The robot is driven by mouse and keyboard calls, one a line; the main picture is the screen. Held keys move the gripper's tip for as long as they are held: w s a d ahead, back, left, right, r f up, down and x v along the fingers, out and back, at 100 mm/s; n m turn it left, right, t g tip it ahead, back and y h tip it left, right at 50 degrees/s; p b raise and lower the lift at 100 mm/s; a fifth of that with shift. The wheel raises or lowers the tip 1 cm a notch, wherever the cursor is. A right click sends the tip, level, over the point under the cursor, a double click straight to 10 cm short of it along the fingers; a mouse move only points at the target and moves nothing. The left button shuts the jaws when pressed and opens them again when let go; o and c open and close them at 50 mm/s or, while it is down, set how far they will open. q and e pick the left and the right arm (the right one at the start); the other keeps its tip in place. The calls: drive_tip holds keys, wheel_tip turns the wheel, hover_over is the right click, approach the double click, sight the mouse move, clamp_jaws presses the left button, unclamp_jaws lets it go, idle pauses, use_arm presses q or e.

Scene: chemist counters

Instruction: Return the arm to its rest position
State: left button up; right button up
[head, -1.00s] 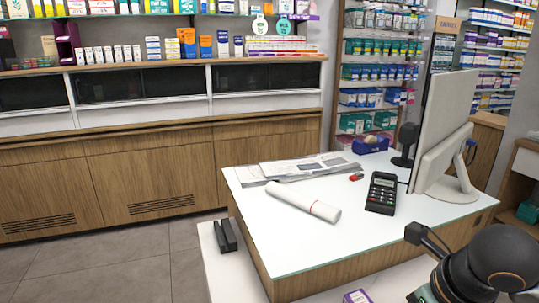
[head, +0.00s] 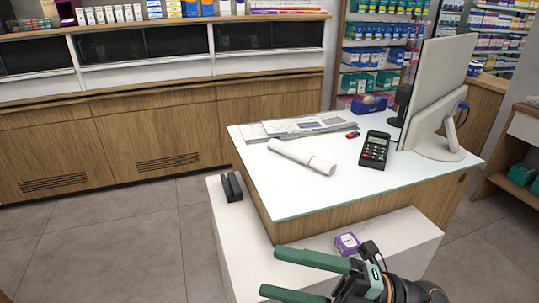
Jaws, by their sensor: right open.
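My right gripper (head: 272,271) shows at the bottom of the head view, its two green fingers pointing left. The fingers are spread apart with nothing between them. It appears over or in front of the low white ledge of the counter (head: 232,262). A small purple and white box (head: 346,243) lies on that ledge, just beyond the gripper. I cannot tell the exact gap between them. The dark wrist of my right arm runs off the bottom edge. My left gripper is not in view.
The glass-topped counter (head: 340,192) holds a rolled white paper (head: 300,157), a card terminal (head: 375,150), a monitor (head: 435,97) and flat papers (head: 300,125). A black holder (head: 231,187) stands on the ledge's left. The tiled floor (head: 120,245) at left is clear.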

drive_tip(key=w+d+f+m+t+h+p, duration=0.1)
drive_tip(key=w+d+f+m+t+h, duration=0.45)
drive_tip(key=m, duration=0.75)
drive_tip(key=w+d+f+m+t+h+p, duration=0.1)
drive_tip(key=w+d+f+m+t+h, duration=0.1)
drive_tip(key=d+f+m+t+h, duration=0.65)
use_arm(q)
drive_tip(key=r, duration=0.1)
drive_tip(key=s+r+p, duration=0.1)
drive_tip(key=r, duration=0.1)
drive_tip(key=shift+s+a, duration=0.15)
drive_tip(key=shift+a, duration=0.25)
use_arm(e)
drive_tip(key=s+f+m+g+h, duration=0.2)
drive_tip(key=s+f+m, duration=0.3)
drive_tip(key=f, duration=0.5)
drive_tip(key=s+f+m+g+h, duration=0.2)
drive_tip(key=s+f+m+g, duration=0.2)
drive_tip(key=s+f, duration=0.3)
wheel_tip(320, 180, down, 3)
drive_tip(key=shift+s+d+r+m, duration=0.1)
drive_tip(key=shift+s+d+m, duration=0.2)
drive_tip(key=shift+m, duration=0.25)
